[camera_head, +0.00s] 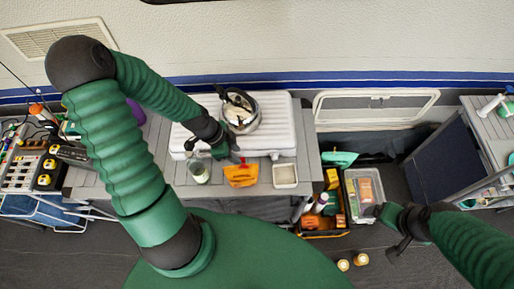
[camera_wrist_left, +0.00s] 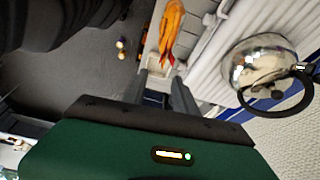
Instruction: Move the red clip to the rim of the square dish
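The square dish (camera_head: 285,176) is a small pale dish near the counter's front edge. My left gripper (camera_head: 236,155) is over the counter, behind an orange item (camera_head: 241,176) and left of the dish. In the left wrist view its two fingers (camera_wrist_left: 161,92) stand apart with a gap between them, and I see nothing held. The orange item also shows there (camera_wrist_left: 172,28), beyond the fingers. My right gripper (camera_head: 386,230) hangs at the right, away from the counter, with its fingers apart and empty.
A metal kettle (camera_head: 241,112) stands on the white ridged case (camera_head: 278,112) just behind my left gripper. A glass (camera_head: 199,172) stands left of the orange item. A crate of goods (camera_head: 326,232) and a clear bin (camera_head: 352,197) are on the floor at right.

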